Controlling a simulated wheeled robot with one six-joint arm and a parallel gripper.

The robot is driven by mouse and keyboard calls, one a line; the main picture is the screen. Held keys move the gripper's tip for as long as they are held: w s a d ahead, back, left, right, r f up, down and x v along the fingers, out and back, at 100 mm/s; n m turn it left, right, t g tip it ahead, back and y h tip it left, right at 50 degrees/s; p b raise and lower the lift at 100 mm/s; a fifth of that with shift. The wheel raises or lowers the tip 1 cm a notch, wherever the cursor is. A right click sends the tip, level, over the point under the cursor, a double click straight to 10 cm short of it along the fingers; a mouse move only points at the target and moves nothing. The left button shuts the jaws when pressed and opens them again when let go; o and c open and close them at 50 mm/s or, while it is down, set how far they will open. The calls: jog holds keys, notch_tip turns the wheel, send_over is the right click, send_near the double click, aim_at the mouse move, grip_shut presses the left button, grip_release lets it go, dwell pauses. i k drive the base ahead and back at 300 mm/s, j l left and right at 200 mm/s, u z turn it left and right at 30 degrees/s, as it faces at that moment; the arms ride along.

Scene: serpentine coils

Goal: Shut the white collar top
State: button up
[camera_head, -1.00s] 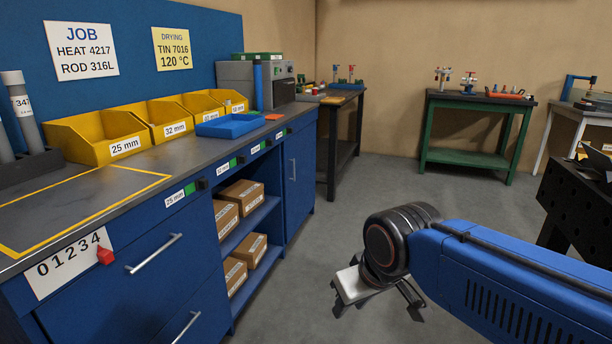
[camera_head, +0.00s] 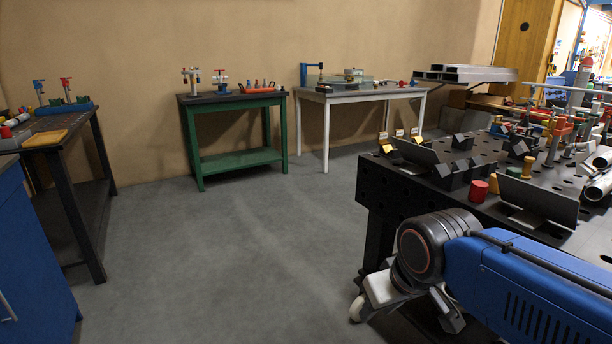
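I cannot make out a white collar top for certain in this view. Small fixtures and light-coloured tubes stand on the black perforated table (camera_head: 376,187) at the right, too small and crowded to tell apart. My gripper (camera_head: 408,303) hangs below my blue arm at the lower right, in front of the black table. Its fingers are partly hidden by the wrist, and I cannot see whether they are apart or together. I see nothing held in it.
A green bench (camera_head: 240,161) with small fixtures stands at the back wall. A white-legged table (camera_head: 326,135) is right of it. A dark bench (camera_head: 94,150) and a blue cabinet (camera_head: 30,265) are at the left. The grey floor (camera_head: 225,260) between them is clear.

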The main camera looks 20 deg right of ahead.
aim_at(583, 167)
jog(key=i+j+z, duration=0.15)
jog(key=z, duration=0.35)
jog(key=i+j+z, duration=0.3)
jog(key=z, duration=0.15)
jog(key=i+j+z, duration=0.25)
jog(key=z, duration=0.25)
jog(key=i+j+z, duration=0.1)
jog(key=j+z, duration=0.35)
jog(key=i+j+z, duration=0.1)
jog(key=j+z, duration=0.7)
jog(key=j, duration=0.25)
jog(key=j+z, duration=0.4)
jog(key=j, duration=0.15)
